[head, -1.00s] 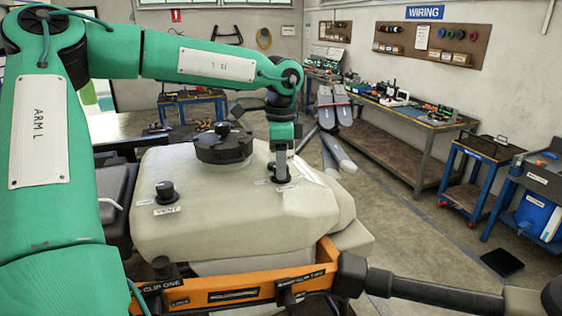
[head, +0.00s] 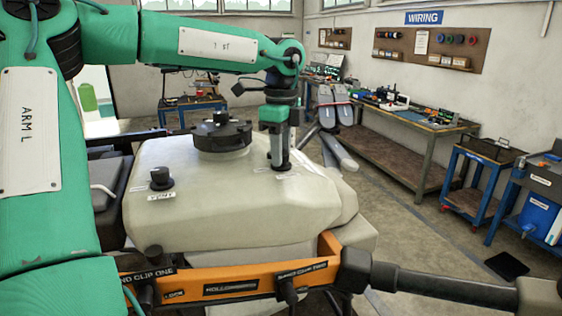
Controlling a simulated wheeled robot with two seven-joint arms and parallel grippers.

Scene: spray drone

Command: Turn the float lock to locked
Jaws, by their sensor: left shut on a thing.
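The pale tank (head: 235,200) of the drone fills the middle of the head view. My left gripper (head: 279,160) points straight down at the tank's right top corner. It is shut on the float lock (head: 279,168), a small dark fitting, most of which the fingers hide. Small labels lie beside it, too small to read, so I cannot tell its setting. My right gripper is out of view.
A black cap (head: 221,134) and a vent knob (head: 161,178) stand up from the tank top. An orange clip bar (head: 235,282) crosses the front, with a dark drone boom (head: 435,287) to its right. Benches stand along the right wall.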

